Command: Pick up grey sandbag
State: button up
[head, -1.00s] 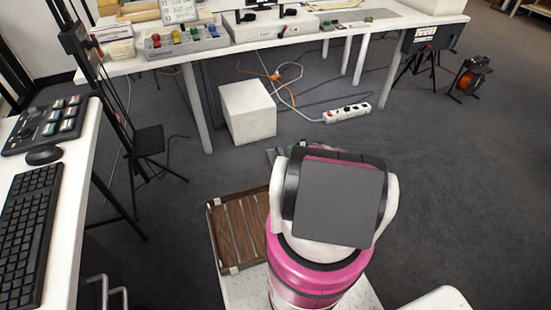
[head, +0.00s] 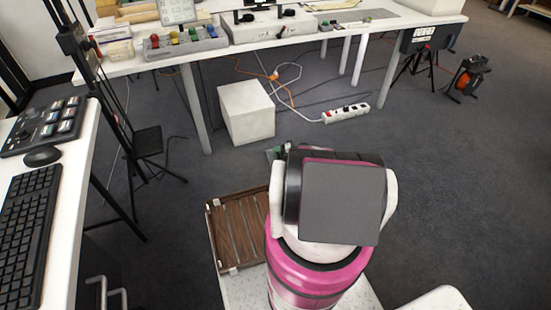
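I cannot make out a grey sandbag in the head view. My own pink, white and black arm, with a flat dark grey face, fills the lower middle and hides the floor behind it. I cannot make out my gripper's fingers. A small grey and green piece (head: 275,153) shows just past the arm's upper left edge, too small to tell what it is.
A brown slatted wooden tray (head: 240,198) lies left of my arm. A white cube (head: 247,112) and a power strip (head: 346,113) with cables are on the floor by a white table (head: 280,42). A desk with a keyboard (head: 30,220) stands left.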

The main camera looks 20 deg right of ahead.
grip_shut()
dwell(1.3)
